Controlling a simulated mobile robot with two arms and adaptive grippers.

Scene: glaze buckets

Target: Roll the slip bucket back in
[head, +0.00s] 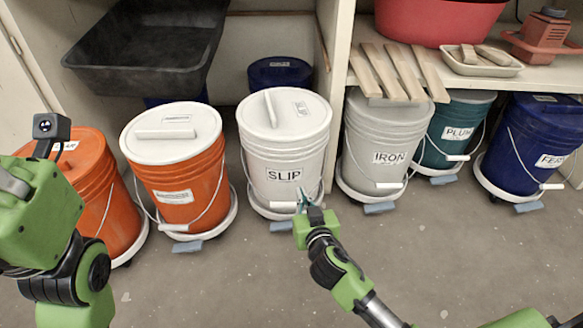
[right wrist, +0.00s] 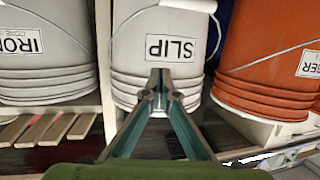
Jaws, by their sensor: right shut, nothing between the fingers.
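The slip bucket (head: 284,150) is white with a lid and a SLIP label, and stands upright on a white wheeled dolly (head: 262,206) with a grey-blue tab in front. It is at the front of the left bay, its back partly under the shelf. My right gripper (head: 303,195) is shut and empty at the bucket's lower front, just below and right of the label. In the right wrist view, the slip bucket (right wrist: 150,75) appears upside down behind the closed fingertips (right wrist: 160,76); I cannot tell whether they touch it. My left arm shows at the left, but its fingers do not.
Two orange buckets (head: 180,175) stand left of it, one close beside. The iron bucket (head: 378,150) stands right, past a shelf upright (head: 335,70); teal and blue buckets follow. A dark blue bucket (head: 280,73) is behind. A black tub (head: 150,45) is above left. Front floor is clear.

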